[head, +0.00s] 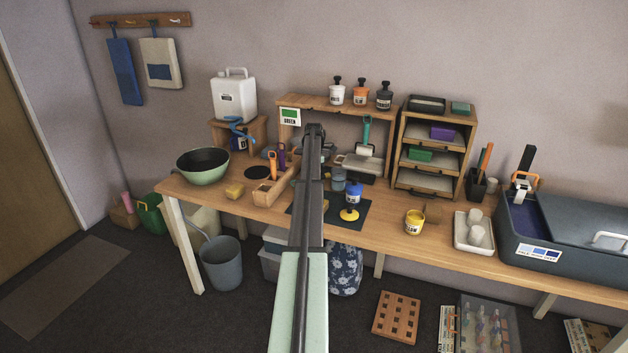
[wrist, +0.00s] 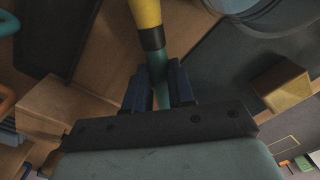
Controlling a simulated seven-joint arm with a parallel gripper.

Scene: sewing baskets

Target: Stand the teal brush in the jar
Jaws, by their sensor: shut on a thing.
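In the wrist view my gripper (wrist: 160,75) is shut on the teal brush (wrist: 162,62). The teal part lies between the dark fingers, with a dark band and a yellow part beyond them. The brush's far end is cut off by the top of the picture. A round grey-blue rim (wrist: 262,24), possibly the jar, shows at the upper right, apart from the brush. In the head view a small grey-blue jar (head: 338,180) stands on the bench just right of my arm. My arm hides the gripper and brush there.
A shelf unit (head: 399,165), yellow pot (head: 413,222) and white tray (head: 460,240) stand farther right. The bench front between the pots is fairly clear.

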